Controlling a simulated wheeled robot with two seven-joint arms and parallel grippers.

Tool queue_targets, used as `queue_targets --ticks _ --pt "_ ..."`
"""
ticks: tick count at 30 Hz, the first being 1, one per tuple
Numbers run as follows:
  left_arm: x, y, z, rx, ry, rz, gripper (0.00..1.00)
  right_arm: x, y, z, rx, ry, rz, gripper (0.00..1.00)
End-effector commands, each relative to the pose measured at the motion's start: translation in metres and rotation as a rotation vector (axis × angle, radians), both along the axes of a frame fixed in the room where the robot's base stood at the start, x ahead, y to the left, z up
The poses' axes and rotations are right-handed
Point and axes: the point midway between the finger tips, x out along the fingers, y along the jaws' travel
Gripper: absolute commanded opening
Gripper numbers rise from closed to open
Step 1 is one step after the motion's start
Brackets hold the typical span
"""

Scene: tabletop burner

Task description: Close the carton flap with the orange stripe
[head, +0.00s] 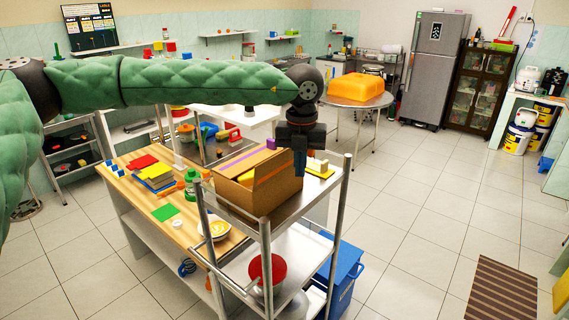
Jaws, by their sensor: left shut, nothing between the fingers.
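An open brown cardboard carton (238,198) stands on the upper shelf of a metal cart. A flap with an orange stripe (273,172) rises along its right side, apparently upright rather than folded flat. Another flap with a purple stripe (243,157) lies at the far left side of the carton. Something yellow shows inside. My left gripper (299,174) points down at the carton's right end, close beside the orange-striped flap. Its fingers are shut and empty. I cannot tell whether they touch the flap. My right gripper is out of view.
The metal cart (268,226) has upright posts at its corners. A wooden-topped table (190,232) with coloured boards and a green bottle stands to its left. A yellow item (321,171) lies right of the carton. Open floor lies to the right.

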Motion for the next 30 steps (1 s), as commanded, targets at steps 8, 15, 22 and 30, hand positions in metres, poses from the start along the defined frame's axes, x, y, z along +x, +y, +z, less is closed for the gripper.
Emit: queue_targets --ticks 8,15,22,30 --pt "0.002 0.003 0.002 -0.001 0.000 0.000 0.00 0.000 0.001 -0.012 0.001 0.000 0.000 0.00" --pt "0.002 0.003 0.006 0.000 0.000 0.000 0.00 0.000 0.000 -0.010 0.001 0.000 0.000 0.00" --pt "0.006 0.008 0.011 -0.001 0.000 0.001 0.00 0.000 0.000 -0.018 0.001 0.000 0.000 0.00" --pt "0.007 0.009 0.016 0.000 0.000 0.000 0.00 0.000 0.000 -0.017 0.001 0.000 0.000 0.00"
